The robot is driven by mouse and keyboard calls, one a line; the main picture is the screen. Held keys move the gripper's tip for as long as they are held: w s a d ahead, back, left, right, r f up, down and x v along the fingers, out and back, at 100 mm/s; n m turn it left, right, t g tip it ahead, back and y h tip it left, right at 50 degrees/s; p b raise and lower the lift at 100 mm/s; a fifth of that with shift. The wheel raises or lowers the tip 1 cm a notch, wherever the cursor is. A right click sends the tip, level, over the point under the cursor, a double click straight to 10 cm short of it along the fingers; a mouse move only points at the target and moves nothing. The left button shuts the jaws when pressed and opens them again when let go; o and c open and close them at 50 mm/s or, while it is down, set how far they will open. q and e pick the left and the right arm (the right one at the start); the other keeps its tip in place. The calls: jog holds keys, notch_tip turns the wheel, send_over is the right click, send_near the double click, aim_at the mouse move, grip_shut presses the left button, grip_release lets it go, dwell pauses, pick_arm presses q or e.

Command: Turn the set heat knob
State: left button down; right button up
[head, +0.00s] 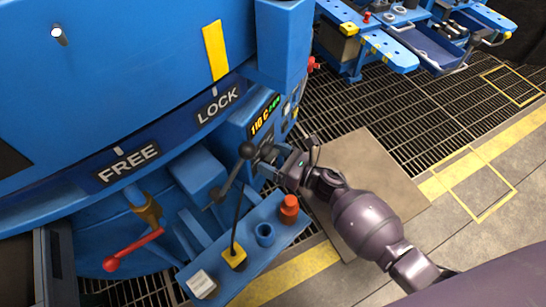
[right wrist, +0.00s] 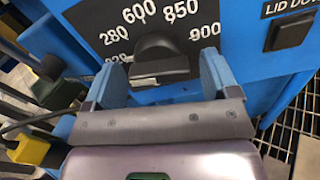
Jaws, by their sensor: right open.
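The set heat knob (right wrist: 155,48) is a black round knob with a raised grip, on a blue panel (right wrist: 235,30) with a dark dial plate marked 280, 600, 850 and 900. In the right wrist view my right gripper (right wrist: 161,76) is open, with one blue-grey finger on each side of the knob's lower part. I cannot tell whether the fingers touch it. In the head view the right gripper (head: 284,164) is at the blue control box, below the lit display (head: 264,115) reading about 110 C. The knob is not clear there. My left gripper is not in view.
A lever with a black ball (head: 248,149) stands just left of the right gripper. A blue shelf (head: 262,258) below holds an orange-red item (head: 289,208) and a yellow-based stick. A "LID DOWN" button (right wrist: 289,32) is right of the dial. Open grating floor lies to the right.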

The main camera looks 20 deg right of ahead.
jog(key=c, duration=0.9)
